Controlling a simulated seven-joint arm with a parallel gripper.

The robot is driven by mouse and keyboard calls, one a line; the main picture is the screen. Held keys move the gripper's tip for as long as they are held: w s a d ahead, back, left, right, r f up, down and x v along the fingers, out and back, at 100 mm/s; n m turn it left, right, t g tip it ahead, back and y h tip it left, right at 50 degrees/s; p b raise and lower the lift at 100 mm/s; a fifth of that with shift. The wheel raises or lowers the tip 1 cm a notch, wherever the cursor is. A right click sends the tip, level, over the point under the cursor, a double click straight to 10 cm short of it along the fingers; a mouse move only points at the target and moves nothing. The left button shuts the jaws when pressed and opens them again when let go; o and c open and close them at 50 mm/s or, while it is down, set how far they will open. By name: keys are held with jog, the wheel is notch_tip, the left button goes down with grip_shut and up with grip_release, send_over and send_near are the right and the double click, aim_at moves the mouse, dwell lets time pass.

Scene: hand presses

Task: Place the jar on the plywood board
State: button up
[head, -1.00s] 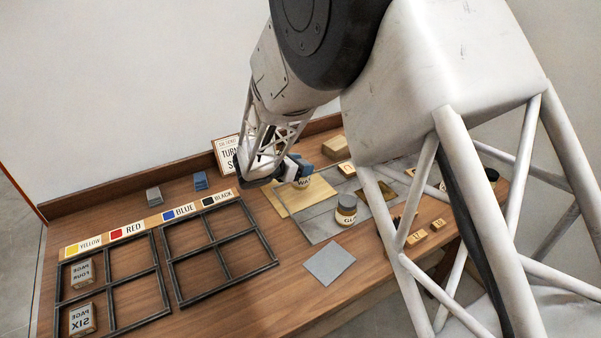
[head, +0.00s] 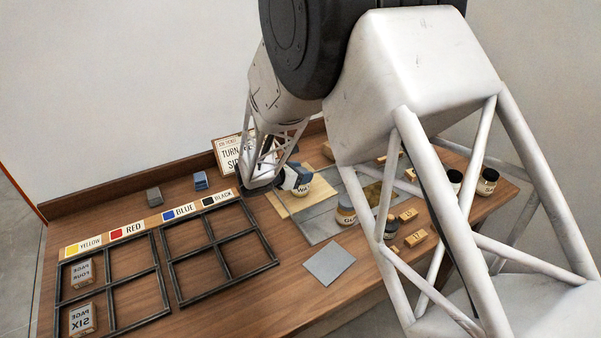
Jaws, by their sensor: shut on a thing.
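A small jar with a pale label (head: 302,187) is at the fingers of my gripper (head: 292,180), in the head view. The gripper is shut on it and partly hides its upper part. The plywood board (head: 290,209) is a thin tan sheet lying on the bench. The jar is over the board in the picture; I cannot tell whether its base touches it.
Dark-lidded jars (head: 489,181) and wooden letter blocks (head: 415,238) lie to the right. Divided black frames (head: 219,247) fill the left. My arm hides part of the bench.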

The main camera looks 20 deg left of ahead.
jog(key=shift+f, duration=0.1)
jog(key=o, duration=1.2)
jog(key=shift+o, duration=0.2)
jog(key=v, duration=1.2)
jog(key=shift+a, duration=0.1)
